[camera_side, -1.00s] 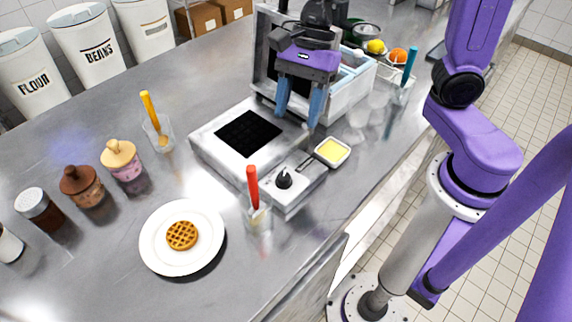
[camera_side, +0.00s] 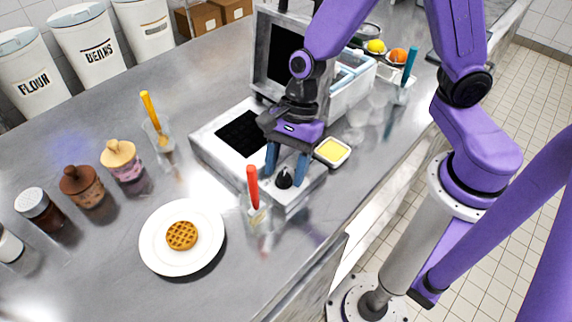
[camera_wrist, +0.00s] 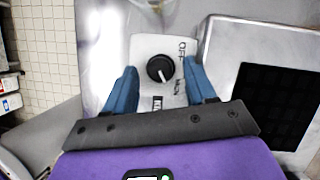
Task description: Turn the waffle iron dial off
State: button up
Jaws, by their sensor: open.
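The waffle iron (camera_side: 213,148) stands on the steel counter with its lid raised and its dark grid plate exposed. Its black dial (camera_side: 284,178) sits on the pale control box at its front. In the wrist view the dial (camera_wrist: 160,69) shows a white pointer line, with "OFF" lettered at the upper right and more lettering at right and below. My gripper (camera_side: 287,172) is open above the control box, its blue fingers on either side of the dial. In the wrist view my gripper (camera_wrist: 162,85) has the dial between its fingers, with gaps both sides. I see no contact.
A clear cup (camera_side: 257,218) with a red-handled utensil stands close left of the control box. A small dish of yellow contents (camera_side: 332,151) is close to the right. A white plate (camera_side: 159,255) with a waffle (camera_side: 181,235) lies at front left.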

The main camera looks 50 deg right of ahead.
grip_shut()
jog(key=shift+n, duration=0.3)
jog(key=n+g, duration=0.1)
jog(key=n, duration=0.1)
jog(key=n+g+h, duration=0.1)
jog(key=n, duration=0.2)
jog(key=shift+w+a, duration=0.15)
jog(key=shift+w, duration=0.05)
jog(key=n+h, duration=0.1)
jog(key=n, duration=0.2)
jog(key=n+g+h, duration=0.1)
jog(key=n, duration=0.2)
jog(key=shift+w+a+n, duration=0.1)
jog(key=shift+a+n, duration=0.1)
jog(key=shift+n, duration=0.2)
jog(key=n+h, duration=0.1)
jog(key=n, duration=0.3)
jog(key=n+h, duration=0.1)
jog(key=n, duration=0.1)
jog(key=shift+a+h, duration=0.25)
jog(key=shift+h, duration=0.05)
jog(key=n+h, duration=0.1)
jog(key=n, duration=0.1)
jog(key=n+t, duration=0.1)
jog(key=n, duration=0.2)
jog(key=shift+a+n+h, duration=0.15)
jog(key=shift+n+h, duration=0.15)
jog(key=shift+h, duration=0.1)
